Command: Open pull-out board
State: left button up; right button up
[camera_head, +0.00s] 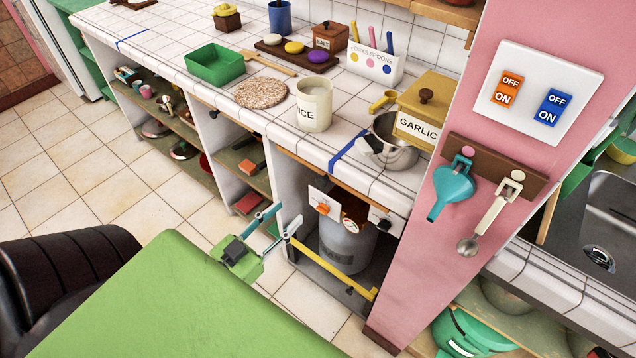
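A thin wooden board edge (309,169) shows under the front lip of the white tiled counter; I cannot tell for certain that it is the pull-out board. It looks flush with the counter. My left gripper (292,212) is in front of the lower cabinets, below and apart from this edge. Its two thin fingers are spread, with nothing seen between them. A white front with a black knob (383,224) is to the right, under the counter. My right gripper is not in view.
A grey cylinder (346,245) stands in the open bay behind a yellow bar (335,270). A pink post (455,255) borders the bay on the right. A rice jar (314,104) and a metal pot (391,153) stand near the counter edge. Tiled floor is clear at left.

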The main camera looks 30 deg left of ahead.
pick_arm(q)
send_near(319, 183)
jog(key=w, duration=0.3)
jog(key=w+p, duration=0.1)
jog(key=w, duration=0.1)
jog(key=w+d, duration=0.1)
jog(key=w, duration=0.2)
jog(key=shift+w+r, duration=0.15)
jog(key=shift+r, duration=0.05)
jog(key=shift+w+f, duration=0.1)
jog(key=shift+w, duration=0.45)
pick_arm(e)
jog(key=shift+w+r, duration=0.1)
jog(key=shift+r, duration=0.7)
pick_arm(q)
grip_shut()
